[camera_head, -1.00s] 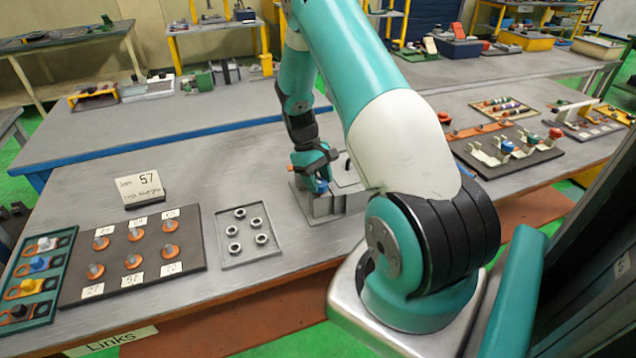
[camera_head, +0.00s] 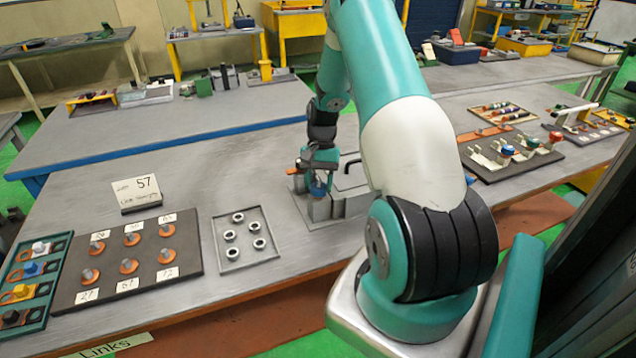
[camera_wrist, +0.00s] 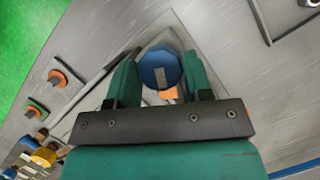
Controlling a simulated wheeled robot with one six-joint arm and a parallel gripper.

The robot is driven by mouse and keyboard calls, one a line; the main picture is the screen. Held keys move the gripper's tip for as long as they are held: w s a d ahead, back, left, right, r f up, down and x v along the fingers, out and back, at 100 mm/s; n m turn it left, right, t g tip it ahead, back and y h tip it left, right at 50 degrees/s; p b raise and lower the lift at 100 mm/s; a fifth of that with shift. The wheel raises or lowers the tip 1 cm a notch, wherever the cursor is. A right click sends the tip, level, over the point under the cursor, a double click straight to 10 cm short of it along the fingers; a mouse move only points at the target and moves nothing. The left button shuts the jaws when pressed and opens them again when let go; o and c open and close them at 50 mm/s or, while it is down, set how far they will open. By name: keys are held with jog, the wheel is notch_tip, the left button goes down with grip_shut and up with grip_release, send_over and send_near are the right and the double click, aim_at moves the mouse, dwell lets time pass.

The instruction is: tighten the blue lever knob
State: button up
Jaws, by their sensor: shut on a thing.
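The blue knob (camera_wrist: 160,68) is round, with a pale mark on top, and lies between the green fingers of my gripper (camera_wrist: 160,82) in the wrist view. My gripper (camera_head: 319,166) is shut on the knob, at the left part of a grey metal fixture (camera_head: 352,203) on the bench. The knob shows as a small blue patch (camera_head: 318,190) under my gripper in the head view. An orange piece (camera_wrist: 170,93) shows beside the knob in the wrist view. The knob's underside is hidden.
A dark board with orange lugs (camera_head: 70,272), a grey nut tray (camera_head: 256,226) and a number card (camera_head: 137,193) lie to the left. A dark lever board (camera_head: 540,158) lies right. A bent black rod (camera_head: 350,163) rises beside my gripper.

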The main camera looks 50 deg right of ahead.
jog(key=m, duration=0.2)
jog(key=m+t, duration=0.1)
jog(key=m+t+p, duration=0.1)
jog(key=m, duration=0.1)
jog(key=shift+r+m, duration=0.25)
jog(key=shift+m, duration=0.05)
jog(key=m+t, duration=0.2)
jog(key=m, duration=0.3)
jog(key=shift+p, duration=0.4)
jog(key=shift+f, duration=0.1)
jog(key=o, duration=0.9)
jog(key=shift+s, duration=0.1)
jog(key=b+v, duration=0.2)
jog(key=v, duration=1.5)
jog(key=shift+s+b, duration=0.2)
jog(key=shift+b, duration=0.2)
